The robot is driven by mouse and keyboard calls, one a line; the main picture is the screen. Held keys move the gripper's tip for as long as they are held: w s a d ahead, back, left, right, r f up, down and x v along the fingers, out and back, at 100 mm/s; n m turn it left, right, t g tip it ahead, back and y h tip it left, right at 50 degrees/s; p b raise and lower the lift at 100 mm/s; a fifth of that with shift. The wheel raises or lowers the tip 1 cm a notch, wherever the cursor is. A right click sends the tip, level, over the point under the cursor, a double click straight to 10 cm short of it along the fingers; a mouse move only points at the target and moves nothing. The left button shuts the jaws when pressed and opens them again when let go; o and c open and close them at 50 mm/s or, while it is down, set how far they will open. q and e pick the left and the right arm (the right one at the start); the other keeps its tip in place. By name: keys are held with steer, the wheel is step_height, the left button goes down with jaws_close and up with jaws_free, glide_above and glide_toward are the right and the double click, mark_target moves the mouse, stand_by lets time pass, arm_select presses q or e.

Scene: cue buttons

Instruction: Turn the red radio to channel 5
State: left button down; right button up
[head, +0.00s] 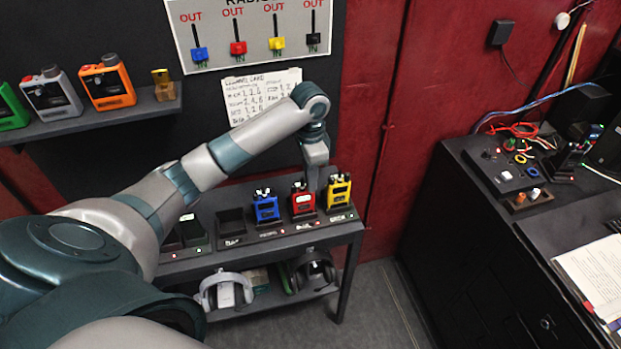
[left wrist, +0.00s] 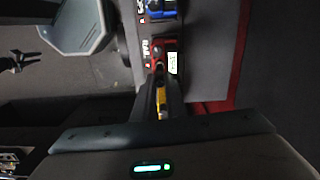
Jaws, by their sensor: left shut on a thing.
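The red radio (head: 302,200) stands upright in a dark slot on the shelf table, between the blue radio (head: 266,207) and the yellow radio (head: 339,192). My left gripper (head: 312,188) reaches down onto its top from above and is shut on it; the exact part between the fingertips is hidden. In the left wrist view, the red radio (left wrist: 158,52) shows just beyond my left gripper's fingertips (left wrist: 160,76), with a small lit display (left wrist: 173,62) whose digits I cannot read clearly. My right gripper is not in view.
A board (head: 253,33) with colored OUT tags and a handwritten card (head: 262,85) are on the back wall. Orange (head: 107,83) and grey (head: 51,95) devices sit on the left shelf. Headphones (head: 226,290) lie on the lower shelf. A black desk (head: 470,230) stands to the right.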

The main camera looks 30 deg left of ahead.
arm_select(q)
steer(key=shift+n, duration=0.5)
steer(key=c, duration=1.8)
jaws_free()
steer(key=shift+o, duration=0.2)
steer(key=shift+r+b, duration=0.4)
steer(key=shift+r, duration=0.4)
step_height(320, 180, up, 16)
steer(key=b, duration=0.2)
steer(key=shift+w+a+f, duration=0.1)
steer(key=shift+f, duration=0.1)
